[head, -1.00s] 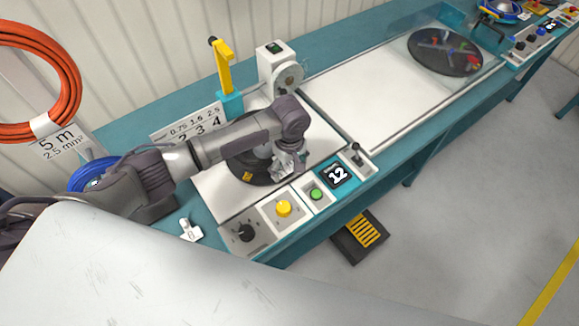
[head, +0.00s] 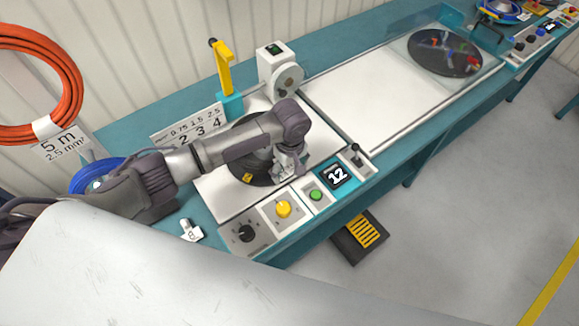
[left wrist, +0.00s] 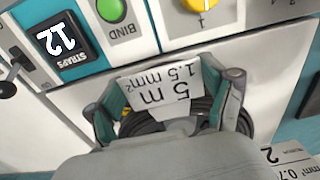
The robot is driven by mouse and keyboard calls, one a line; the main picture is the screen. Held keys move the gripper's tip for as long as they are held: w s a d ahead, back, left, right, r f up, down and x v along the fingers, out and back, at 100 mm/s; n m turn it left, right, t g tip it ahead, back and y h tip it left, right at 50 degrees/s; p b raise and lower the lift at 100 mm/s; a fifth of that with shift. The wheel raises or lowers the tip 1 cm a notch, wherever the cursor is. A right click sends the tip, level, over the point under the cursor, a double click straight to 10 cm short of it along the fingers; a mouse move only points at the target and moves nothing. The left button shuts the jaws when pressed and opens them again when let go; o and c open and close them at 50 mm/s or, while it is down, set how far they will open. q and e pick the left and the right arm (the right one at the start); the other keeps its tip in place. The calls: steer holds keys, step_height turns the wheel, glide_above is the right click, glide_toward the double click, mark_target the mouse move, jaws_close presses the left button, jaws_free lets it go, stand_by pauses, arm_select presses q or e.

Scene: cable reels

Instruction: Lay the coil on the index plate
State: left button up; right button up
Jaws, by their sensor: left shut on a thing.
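My left gripper (head: 288,168) is low over the near white work surface, just behind the button panel. In the left wrist view its two fingers (left wrist: 170,108) are closed around a black coil (left wrist: 232,118) with a white tag (left wrist: 158,88) reading 5 m, 1.5 mm². In the head view a dark round shape (head: 243,166) lies under my forearm, partly hidden; I cannot tell how much of it is coil. A dark round plate (head: 425,60) with several coloured pieces is at the far right. I cannot tell which is the index plate. My right gripper is not in view.
The panel has a black knob (head: 246,233), a yellow knob (head: 283,209), a green button (head: 315,194) and a display (head: 338,175) reading 12. A yellow lever (head: 222,68) and a white wheel unit (head: 285,75) stand behind. An orange coil (head: 70,85) hangs left.

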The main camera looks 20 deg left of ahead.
arm_select(q)
steer(key=shift+f, duration=0.15)
steer(key=shift+f, duration=0.5)
stand_by(0.3)
steer(key=shift+f, duration=0.15)
steer(key=shift+f, duration=0.35)
